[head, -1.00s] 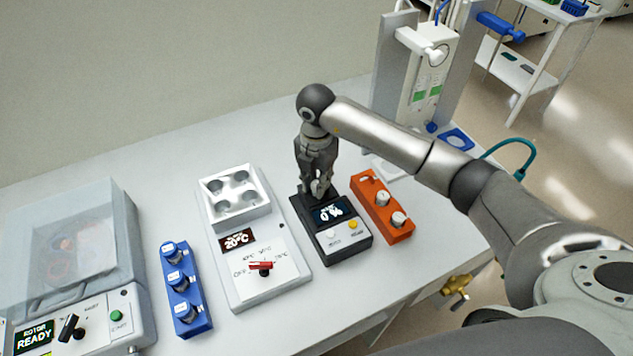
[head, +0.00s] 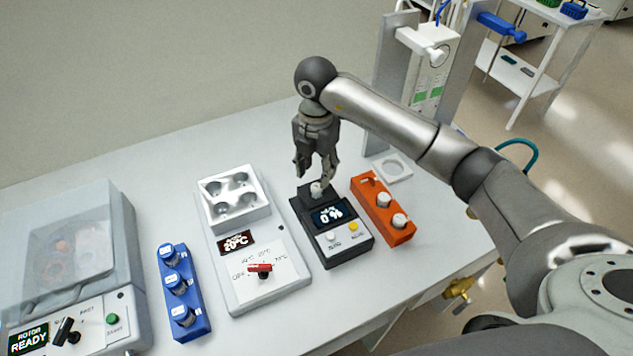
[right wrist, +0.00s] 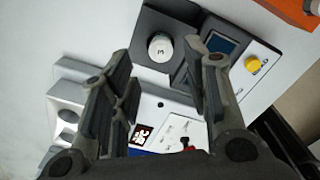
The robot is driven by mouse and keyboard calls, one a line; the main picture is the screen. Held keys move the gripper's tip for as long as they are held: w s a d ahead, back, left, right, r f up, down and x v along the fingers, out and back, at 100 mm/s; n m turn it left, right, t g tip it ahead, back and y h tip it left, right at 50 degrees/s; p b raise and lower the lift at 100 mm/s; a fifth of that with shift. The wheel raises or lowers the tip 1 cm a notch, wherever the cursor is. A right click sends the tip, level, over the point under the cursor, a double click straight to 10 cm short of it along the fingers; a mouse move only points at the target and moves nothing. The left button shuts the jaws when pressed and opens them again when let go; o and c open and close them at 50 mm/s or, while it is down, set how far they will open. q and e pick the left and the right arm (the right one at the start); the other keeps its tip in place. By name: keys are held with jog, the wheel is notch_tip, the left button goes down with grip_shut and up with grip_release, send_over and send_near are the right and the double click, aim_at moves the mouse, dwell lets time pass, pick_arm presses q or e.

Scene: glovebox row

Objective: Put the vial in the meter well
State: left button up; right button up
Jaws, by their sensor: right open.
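The meter (head: 333,228) is a dark box with a display reading 0 % and a white and a yellow button. A white-capped vial (head: 317,189) stands upright in the well at its back end. In the right wrist view the vial's round cap (right wrist: 160,47), marked with a dark character, shows at the dark meter block (right wrist: 180,20). My right gripper (head: 313,178) is open, a little above the meter, with its fingers apart and clear of the cap. It also shows in the right wrist view (right wrist: 158,65). My left gripper is not in view.
An orange rack (head: 382,210) with white-capped vials stands right of the meter. A white heater block (head: 250,270) with a red knob is on the left, then a blue vial rack (head: 182,295) and a centrifuge (head: 75,260).

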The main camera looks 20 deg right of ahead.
aim_at(316, 186)
notch_tip(316, 186, up, 7)
jog(key=b, duration=0.1)
jog(key=shift+f, duration=0.1)
dwell(0.5)
